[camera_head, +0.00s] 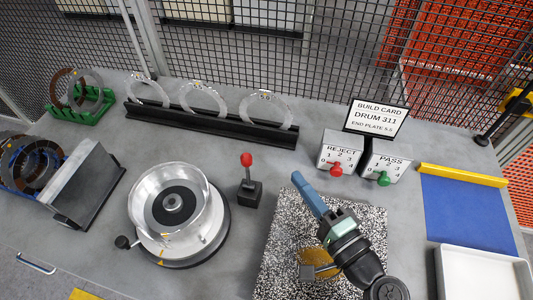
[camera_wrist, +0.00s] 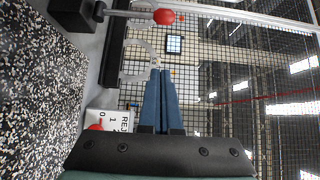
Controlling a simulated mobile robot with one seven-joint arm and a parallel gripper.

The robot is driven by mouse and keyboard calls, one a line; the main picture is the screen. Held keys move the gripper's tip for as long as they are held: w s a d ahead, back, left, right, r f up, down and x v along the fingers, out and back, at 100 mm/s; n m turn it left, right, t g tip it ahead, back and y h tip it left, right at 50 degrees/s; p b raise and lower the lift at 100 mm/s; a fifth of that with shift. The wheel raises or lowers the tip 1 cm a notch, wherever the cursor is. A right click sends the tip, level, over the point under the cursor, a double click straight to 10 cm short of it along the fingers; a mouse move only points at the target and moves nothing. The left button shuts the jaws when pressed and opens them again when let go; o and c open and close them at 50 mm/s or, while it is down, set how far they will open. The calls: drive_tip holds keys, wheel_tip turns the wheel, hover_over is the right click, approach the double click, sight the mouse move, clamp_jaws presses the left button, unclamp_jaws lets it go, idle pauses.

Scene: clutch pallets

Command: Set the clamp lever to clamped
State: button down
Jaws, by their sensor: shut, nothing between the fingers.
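A lever with a red ball knob (camera_head: 247,160) stands roughly upright on a small black base (camera_head: 249,193), right of the clear drum; it looks like the clamp lever. I see no markings for its positions. In the wrist view its red knob (camera_wrist: 164,16) and grey rod show at the top, with the black base at top left. My gripper (camera_head: 297,177) has blue fingers, shut together and empty, to the right of the lever and apart from it. The closed fingers also show in the wrist view (camera_wrist: 160,75), pointing up in the picture.
A clear round drum (camera_head: 172,200) on a white and black turntable stands left of the lever. A black rack (camera_head: 210,126) with clear rings lies behind. REJECT (camera_head: 341,152) and PASS (camera_head: 385,163) boxes stand right. A speckled mat (camera_head: 275,245) lies under my arm. Wire fence (camera_head: 260,60) borders the back.

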sight(248, 173)
drive_tip(key=shift+a, duration=0.1)
drive_tip(key=w+a+p, duration=0.4)
drive_tip(key=w+a, duration=0.2)
drive_tip(key=a, duration=0.1)
drive_tip(key=shift+w, duration=0.15)
idle(0.3)
drive_tip(key=shift+f+b, duration=0.15)
drive_tip(key=shift+b, duration=0.15)
drive_tip(key=shift+s+a+t+b, duration=0.1)
drive_tip(key=shift+s+t+b, duration=0.25)
drive_tip(key=shift+b, duration=0.5)
